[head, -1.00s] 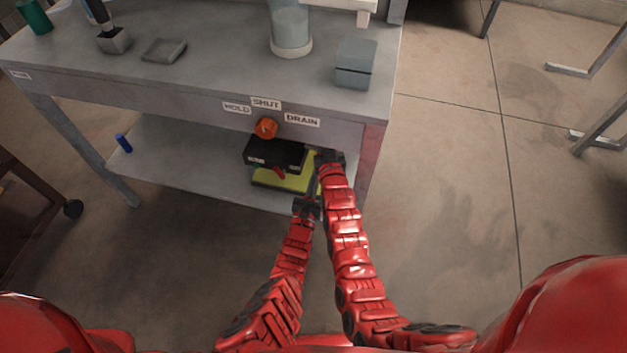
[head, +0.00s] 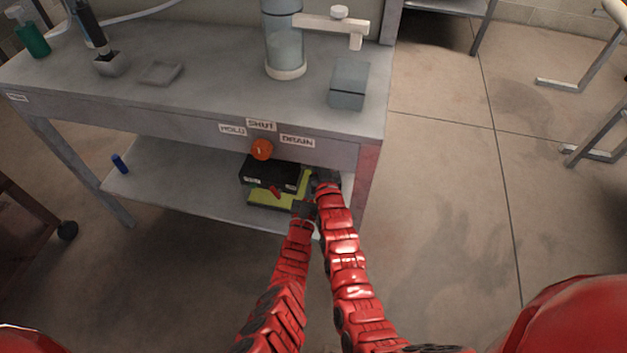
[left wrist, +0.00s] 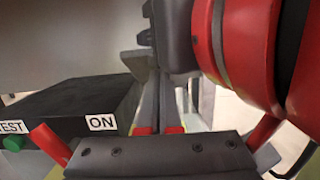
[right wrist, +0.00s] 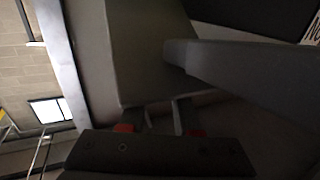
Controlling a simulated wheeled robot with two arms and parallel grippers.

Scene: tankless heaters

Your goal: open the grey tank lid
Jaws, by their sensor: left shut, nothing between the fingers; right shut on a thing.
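A grey box with a lid seam (head: 349,85) stands closed on the bench's right end, with neither gripper near it; I cannot tell whether it is the task's tank. My right gripper (right wrist: 160,115) is below the bench top, at the right end of the lower shelf. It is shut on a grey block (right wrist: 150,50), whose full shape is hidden. My left gripper (left wrist: 158,105) is shut and empty, just beside the right one. It also shows in the head view (head: 307,190), right of the black box (head: 270,171).
The black box with TEST and ON labels is above a yellow-green thing (head: 270,199) on the lower shelf (head: 175,180). An orange knob (head: 262,149) sits on the bench front near HOLD, SHUT and DRAIN labels. A clear cylinder (head: 284,45) stands on the bench.

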